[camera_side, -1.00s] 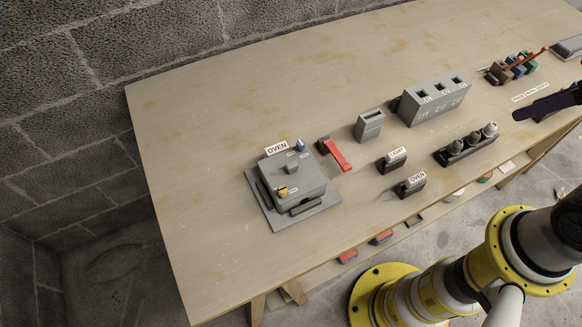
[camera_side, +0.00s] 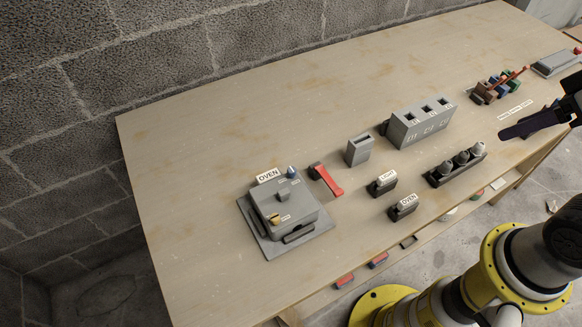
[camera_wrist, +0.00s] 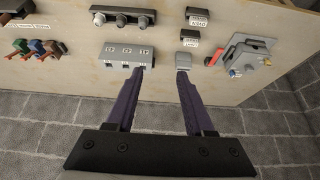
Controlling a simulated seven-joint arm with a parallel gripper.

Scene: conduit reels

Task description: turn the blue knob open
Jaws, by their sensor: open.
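The blue knob (camera_side: 291,171) is small and stands at the far right corner of the grey oven box (camera_side: 302,222), beside a white OVEN label (camera_side: 268,175). My gripper (camera_side: 502,134) is at the right side of the bench, well away from the knob. In the wrist view its purple fingers (camera_wrist: 164,72) are apart with nothing between them.
A red lever (camera_side: 327,180) lies just right of the oven box. Further right stand a grey box (camera_side: 359,150), a three-slot box (camera_side: 422,124), two small labelled switches, three grey knobs (camera_side: 456,166) and coloured levers. The bench left of the oven box is clear.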

